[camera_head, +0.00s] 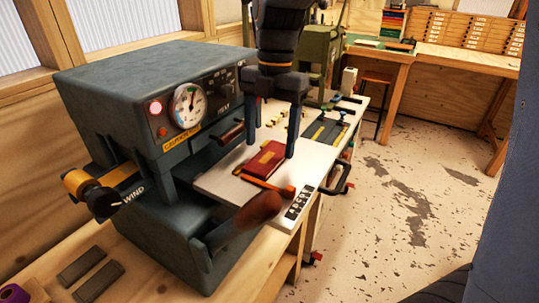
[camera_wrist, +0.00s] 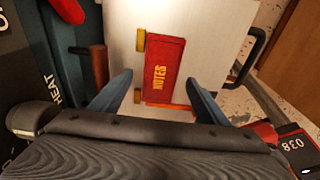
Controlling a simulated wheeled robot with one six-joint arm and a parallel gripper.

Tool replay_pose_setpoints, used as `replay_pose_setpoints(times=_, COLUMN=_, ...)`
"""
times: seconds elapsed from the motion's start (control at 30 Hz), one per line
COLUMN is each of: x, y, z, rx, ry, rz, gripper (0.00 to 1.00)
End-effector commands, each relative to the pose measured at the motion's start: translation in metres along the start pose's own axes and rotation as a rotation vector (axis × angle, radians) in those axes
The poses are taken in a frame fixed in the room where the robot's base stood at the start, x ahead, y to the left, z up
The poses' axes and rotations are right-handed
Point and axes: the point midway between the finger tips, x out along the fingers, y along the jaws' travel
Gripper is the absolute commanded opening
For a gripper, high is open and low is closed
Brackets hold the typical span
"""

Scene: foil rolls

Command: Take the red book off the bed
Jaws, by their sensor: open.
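The red book (camera_head: 264,161) lies flat on the pale bed (camera_head: 215,184) of the blue-grey machine. In the wrist view the book (camera_wrist: 163,68) shows gold letters reading NOTES. My gripper (camera_head: 271,151) is open and points down over the bed, with one finger on each side of the book in the head view. In the wrist view the fingertips of my gripper (camera_wrist: 160,80) stand apart, with the book between and beyond them. I see no finger clearly touching it. An orange strip (camera_head: 287,190) lies by the book's near edge.
The machine's body (camera_head: 140,90), with a dial (camera_head: 188,106), rises left of the bed. A brown-handled lever (camera_head: 258,210) stands in front. Small brass blocks (camera_wrist: 140,40) sit beside the book. A black handle (camera_head: 338,179) sticks out at right. The floor (camera_head: 400,190) beyond is open.

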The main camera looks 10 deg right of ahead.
Motion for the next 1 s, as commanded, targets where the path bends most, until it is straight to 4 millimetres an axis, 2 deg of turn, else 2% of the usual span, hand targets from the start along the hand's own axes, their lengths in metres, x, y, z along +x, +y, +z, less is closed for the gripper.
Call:
replay_pose_setpoints(times=0.2, x=0.022, y=-0.002, z=0.0, rx=0.002, ry=0.001, rz=-0.001, gripper=0.69)
replay_pose_setpoints(times=0.43, x=0.024, y=-0.002, z=0.001, rx=0.003, ry=-0.001, rz=0.0, gripper=0.69)
replay_pose_setpoints(times=0.47, x=0.024, y=-0.002, z=0.001, rx=0.003, ry=-0.001, rz=0.0, gripper=0.67)
replay_pose_setpoints(times=0.7, x=0.024, y=-0.002, z=0.001, rx=0.003, ry=0.0, rz=0.0, gripper=0.27)
replay_pose_setpoints(times=0.77, x=0.024, y=-0.002, z=0.001, rx=0.003, ry=-0.001, rz=0.0, gripper=0.2)
replay_pose_setpoints(times=1.0, x=0.021, y=-0.001, z=0.001, rx=0.003, ry=-0.001, rz=0.001, gripper=0.19)
